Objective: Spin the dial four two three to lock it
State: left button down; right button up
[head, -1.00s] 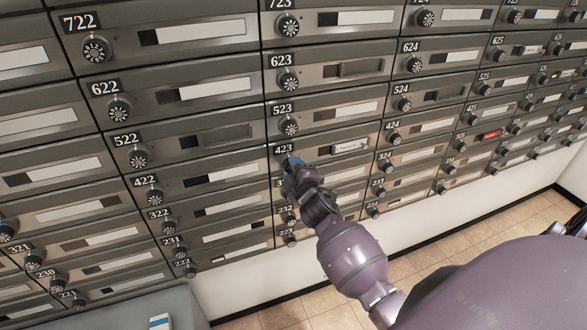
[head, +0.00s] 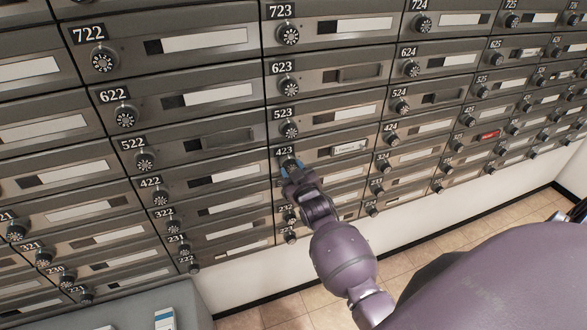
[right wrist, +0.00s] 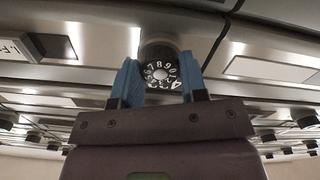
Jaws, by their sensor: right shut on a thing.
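The 423 mailbox (head: 350,147) is in the middle of the head view, with a name slip in its window. Its black dial (right wrist: 160,65) with white numerals shows in the right wrist view, between the two blue fingers. My right gripper (head: 291,168) is shut on this dial, just below the 423 label. In the right wrist view the gripper (right wrist: 161,85) has one finger on each side of the dial. The fingers hide much of the dial in the head view. The exact dial setting is too small to read. My left gripper is not in view.
Rows of similar mailboxes with dials surround it, such as 523 (head: 290,129) above and 422 (head: 160,197) to the left. A red slip (head: 489,135) marks one box at right. A grey surface (head: 135,308) is at lower left; tiled floor (head: 290,310) lies below.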

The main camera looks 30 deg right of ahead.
jog(key=shift+m, duration=0.6)
jog(key=o, duration=0.9)
jog(key=shift+s, duration=0.1)
jog(key=v, duration=1)
jog(key=shift+s, duration=0.3)
jog(key=shift+f, duration=0.1)
